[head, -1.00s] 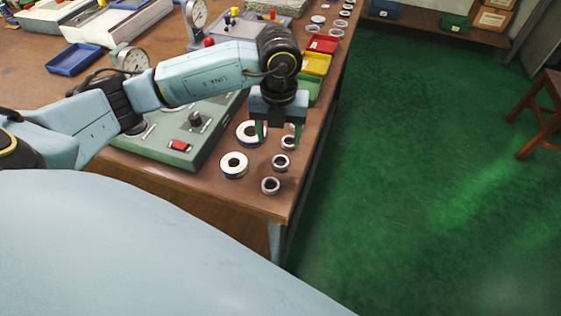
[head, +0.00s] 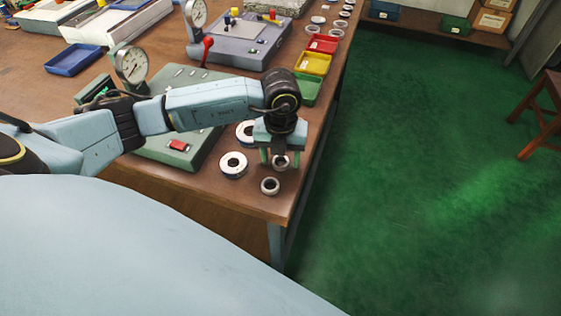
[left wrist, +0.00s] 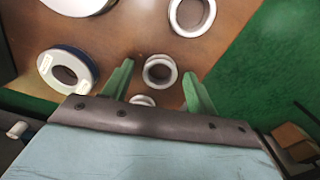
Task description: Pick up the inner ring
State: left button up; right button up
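My left gripper (head: 281,160) is open, its two green fingers pointing down over the small rings near the table's corner. A small metal inner ring (head: 281,162) shows partly between the fingertips in the head view. In the left wrist view a ring (left wrist: 160,71) lies just beyond and between the open fingers (left wrist: 158,88), apart from them. Another small ring (head: 270,186) lies nearer the front edge, clear of the gripper. Part of one more ring (left wrist: 142,100) shows at the gripper's edge in the left wrist view. My right gripper is not in view.
Larger white-faced rings, one at the left (head: 233,165) and one partly behind my gripper (head: 245,133), lie beside the grey-green gauge device (head: 180,145). Green, yellow (head: 313,63) and red trays line the right edge of the brown table (head: 240,200). Green floor lies beyond.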

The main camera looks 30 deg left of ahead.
pick_arm(q)
jog(key=c, duration=0.9)
